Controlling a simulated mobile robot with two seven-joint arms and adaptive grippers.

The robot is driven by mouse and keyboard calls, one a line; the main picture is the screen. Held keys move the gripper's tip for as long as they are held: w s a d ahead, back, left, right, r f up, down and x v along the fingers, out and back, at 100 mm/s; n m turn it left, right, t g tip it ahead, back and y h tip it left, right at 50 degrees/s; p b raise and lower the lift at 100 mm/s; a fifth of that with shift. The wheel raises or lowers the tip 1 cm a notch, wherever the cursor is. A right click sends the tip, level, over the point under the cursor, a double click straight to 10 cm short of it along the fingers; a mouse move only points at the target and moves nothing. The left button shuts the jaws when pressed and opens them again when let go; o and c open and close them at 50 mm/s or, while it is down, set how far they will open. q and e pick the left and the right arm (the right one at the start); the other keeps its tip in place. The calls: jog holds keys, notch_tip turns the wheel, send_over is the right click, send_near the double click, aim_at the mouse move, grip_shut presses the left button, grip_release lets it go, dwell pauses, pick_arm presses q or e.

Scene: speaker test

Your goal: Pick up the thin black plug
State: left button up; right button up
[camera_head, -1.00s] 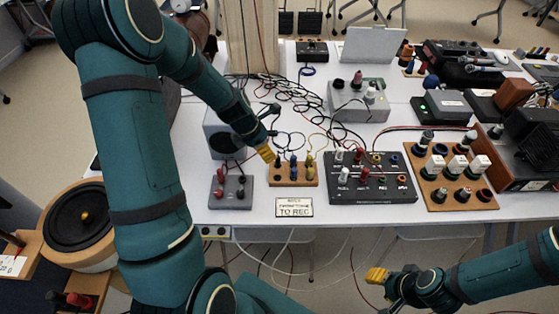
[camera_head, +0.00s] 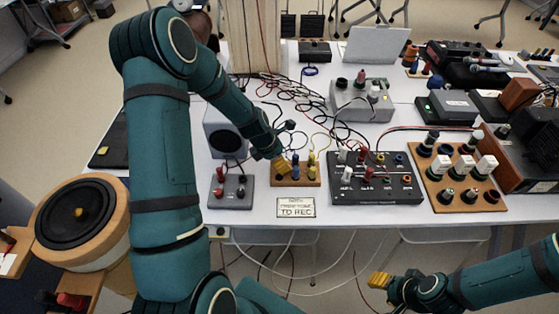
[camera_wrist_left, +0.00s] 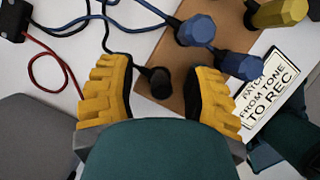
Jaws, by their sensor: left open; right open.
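The thin black plug (camera_wrist_left: 160,82) stands on the brown wooden board (camera_wrist_left: 174,92) in the left wrist view, between the yellow fingers of my left gripper (camera_wrist_left: 162,68). The fingers are open, with gaps beside the plug. In the head view my left gripper (camera_head: 281,166) is at the left end of the board (camera_head: 298,183) and hides the black plug. A black cable runs near the plug in the wrist view. My right gripper (camera_head: 379,280) is open and empty, low in front of the table.
Blue plugs (camera_wrist_left: 239,65) and a yellow plug (camera_wrist_left: 280,12) stand on the same board, close to my left gripper's right finger. A printed label (camera_head: 296,207) lies in front. A grey box (camera_head: 232,191) is left of the board, a black panel (camera_head: 376,183) right.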

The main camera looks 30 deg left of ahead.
pick_arm(q)
grip_shut()
jog(key=shift+r, duration=0.1)
notch_tip(320, 180, up, 10)
jog(key=p, duration=0.3)
dwell(0.5)
notch_tip(320, 180, up, 2)
jog(key=shift+p, duration=1.25)
jog(key=shift+r+p, duration=0.9)
